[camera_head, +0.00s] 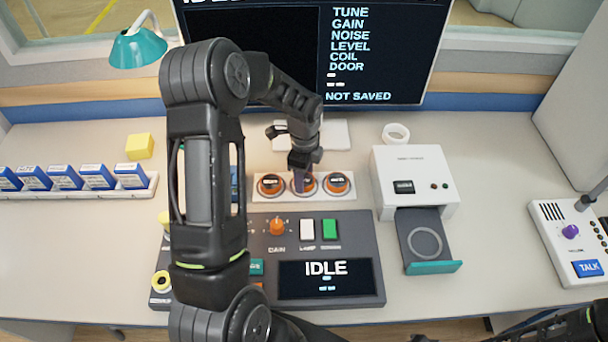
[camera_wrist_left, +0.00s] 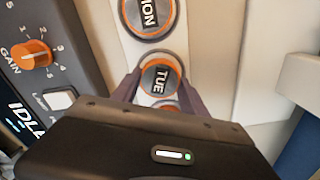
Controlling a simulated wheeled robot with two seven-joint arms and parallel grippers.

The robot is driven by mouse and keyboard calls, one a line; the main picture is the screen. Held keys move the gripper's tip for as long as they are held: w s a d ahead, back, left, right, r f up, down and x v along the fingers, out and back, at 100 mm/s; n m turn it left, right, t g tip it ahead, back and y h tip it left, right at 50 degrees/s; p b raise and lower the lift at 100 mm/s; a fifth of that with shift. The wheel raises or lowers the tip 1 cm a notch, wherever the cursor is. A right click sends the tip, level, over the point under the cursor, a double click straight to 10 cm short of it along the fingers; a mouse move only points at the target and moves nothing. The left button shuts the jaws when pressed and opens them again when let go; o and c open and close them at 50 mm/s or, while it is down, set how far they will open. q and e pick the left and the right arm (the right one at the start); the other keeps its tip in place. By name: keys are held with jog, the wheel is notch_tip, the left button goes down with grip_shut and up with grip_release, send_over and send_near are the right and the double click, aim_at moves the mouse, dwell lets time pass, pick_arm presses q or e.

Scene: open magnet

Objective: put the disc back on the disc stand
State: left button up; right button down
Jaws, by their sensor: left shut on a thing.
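A white disc stand (camera_head: 348,196) lies behind the console and carries a row of orange-rimmed round discs. The wrist view shows the stand (camera_wrist_left: 200,20) close up. My left gripper (camera_head: 302,176) points down at the middle position, shut on the disc marked TUE (camera_wrist_left: 160,76). Its fingers (camera_wrist_left: 160,88) stand on either side of this disc, which looks to be at its place in the row. I cannot tell whether it is fully seated. The left disc (camera_head: 270,185) and right disc (camera_head: 337,183) sit beside it. My right gripper is out of view.
The console (camera_head: 365,262) reads IDLE. Right of it stands a white device (camera_head: 415,170) with an open drawer (camera_head: 425,264) showing a ring outline. A white ring (camera_head: 396,133), yellow block (camera_head: 139,146), lamp (camera_head: 138,48) and talk box (camera_head: 570,240) stand around. The screen (camera_head: 390,60) rises behind.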

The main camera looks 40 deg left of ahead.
pick_arm(q)
jog(key=shift+f, duration=0.2)
jog(key=shift+f, duration=0.2)
jog(key=o, duration=1.4)
jog(key=shift+r, duration=0.2)
notch_tip(320, 180, up, 12)
jog(key=shift+r+b, duration=0.1)
jog(key=shift+b, duration=0.65)
